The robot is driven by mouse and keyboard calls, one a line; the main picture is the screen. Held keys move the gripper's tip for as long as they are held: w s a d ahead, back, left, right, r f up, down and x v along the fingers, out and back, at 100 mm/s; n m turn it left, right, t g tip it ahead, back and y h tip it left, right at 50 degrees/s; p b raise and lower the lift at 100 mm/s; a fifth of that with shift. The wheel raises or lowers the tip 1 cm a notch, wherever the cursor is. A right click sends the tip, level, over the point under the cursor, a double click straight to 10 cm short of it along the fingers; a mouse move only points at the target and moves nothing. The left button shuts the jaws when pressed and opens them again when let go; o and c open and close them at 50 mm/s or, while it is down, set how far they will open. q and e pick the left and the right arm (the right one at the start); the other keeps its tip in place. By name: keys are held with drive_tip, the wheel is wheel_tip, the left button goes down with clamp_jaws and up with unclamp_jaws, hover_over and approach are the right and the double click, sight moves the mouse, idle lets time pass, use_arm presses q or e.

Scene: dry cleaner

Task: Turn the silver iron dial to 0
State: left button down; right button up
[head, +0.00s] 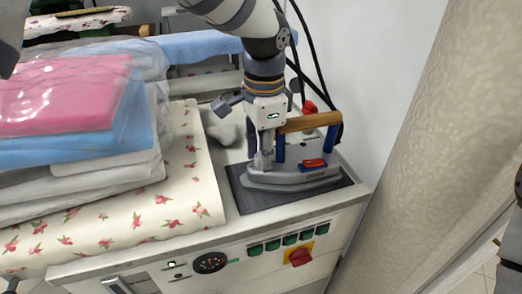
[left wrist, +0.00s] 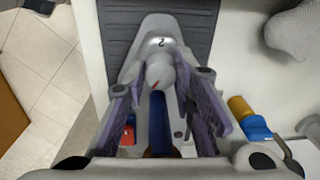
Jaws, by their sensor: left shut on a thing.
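The silver iron (head: 292,179) stands on a dark ribbed pad (head: 262,197) at the right end of the ironing station. It has a wooden handle (head: 309,122) on blue posts and a red switch. My left gripper (head: 264,153) reaches down from above at its left end. In the left wrist view the iron's round grey dial (left wrist: 160,70) sits between the fingers of my left gripper (left wrist: 161,88), which is shut on it. A red mark shows on the dial, pointing down-left. A printed 2 shows on the iron beyond it.
A padded floral board (head: 190,200) with stacked folded cloths and a pink bag (head: 65,95) lies to the left. A red knob (head: 300,256), green switches and a gauge (head: 210,263) are on the front panel. A wall and a beige curtain stand close at the right.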

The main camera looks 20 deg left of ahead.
use_arm(q)
drive_tip(key=n, duration=0.5)
drive_tip(key=shift+n, duration=0.6)
drive_tip(key=c, duration=1.3)
unclamp_jaws()
drive_tip(key=r, duration=1.2)
drive_tip(key=shift+s+d, duration=0.1)
drive_tip(key=shift+d, duration=0.15)
drive_tip(key=shift+f, duration=0.1)
